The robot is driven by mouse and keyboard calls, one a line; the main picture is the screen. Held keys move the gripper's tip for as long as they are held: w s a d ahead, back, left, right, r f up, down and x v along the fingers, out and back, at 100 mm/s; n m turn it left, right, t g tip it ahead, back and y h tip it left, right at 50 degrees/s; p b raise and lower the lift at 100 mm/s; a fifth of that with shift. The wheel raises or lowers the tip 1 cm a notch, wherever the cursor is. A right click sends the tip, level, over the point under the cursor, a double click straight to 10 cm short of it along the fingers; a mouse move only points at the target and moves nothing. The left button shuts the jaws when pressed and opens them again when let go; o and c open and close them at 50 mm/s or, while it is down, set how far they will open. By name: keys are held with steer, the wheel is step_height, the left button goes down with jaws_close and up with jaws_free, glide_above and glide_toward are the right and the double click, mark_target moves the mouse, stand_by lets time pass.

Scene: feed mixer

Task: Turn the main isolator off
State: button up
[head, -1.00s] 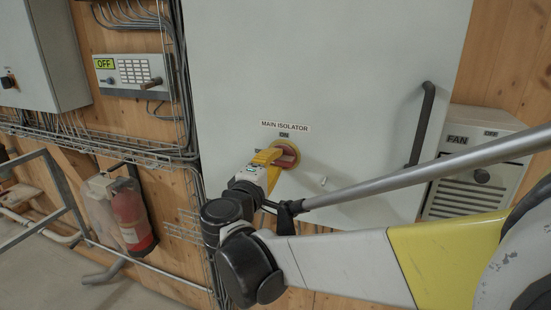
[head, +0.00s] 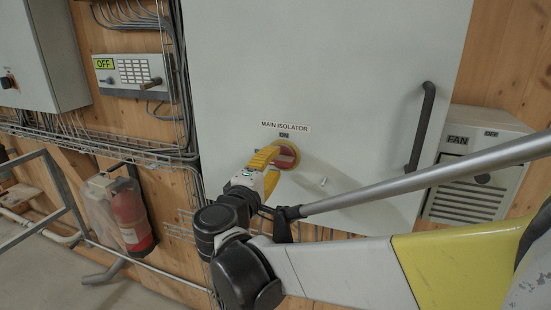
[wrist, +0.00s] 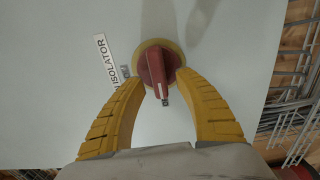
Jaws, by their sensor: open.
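The main isolator is a red rotary knob (wrist: 157,67) on a round yellow plate on a light grey cabinet door. It also shows in the head view (head: 287,155), partly hidden by my gripper. In the wrist view the label "MAIN ISOLATOR" (wrist: 107,62) and a smaller label lie to its left; in the head view the smaller label reads "ON" (head: 284,134). My gripper (wrist: 158,80) has yellow fingers, open, with one on each side of the knob. I cannot tell whether either finger touches it.
The cabinet door has a dark vertical handle (head: 421,127) to the right of the knob. A fan box (head: 475,165) hangs further right. A keypad panel marked OFF (head: 133,73), a wire cable tray and a fire extinguisher (head: 131,215) are at left.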

steer(key=v, duration=1)
steer(key=shift+s, duration=0.2)
steer(key=s+d+f+m+g+b, duration=0.2)
steer(key=d+f+m+g+b, duration=0.15)
steer(key=d+f, duration=0.6)
steer(key=s+d+f+m+g+b, duration=0.25)
steer(key=d+f+g+b, duration=0.2)
steer(key=d+f, duration=0.45)
steer(key=s+d+f+m+g+y+b, duration=0.1)
steer(key=s+d+f+m+y+b, duration=0.1)
steer(key=s+f, duration=0.4)
steer(key=s+d+f+m+y+b, duration=0.2)
steer(key=s+f+m+y+b, duration=0.2)
steer(key=s+f+m+b, duration=0.1)
steer(key=shift+s+d+f+m+g, duration=0.35)
steer(key=shift+s+f+m+g, duration=0.05)
steer(key=shift+f+m, duration=0.2)
steer(key=shift+c, duration=0.3)
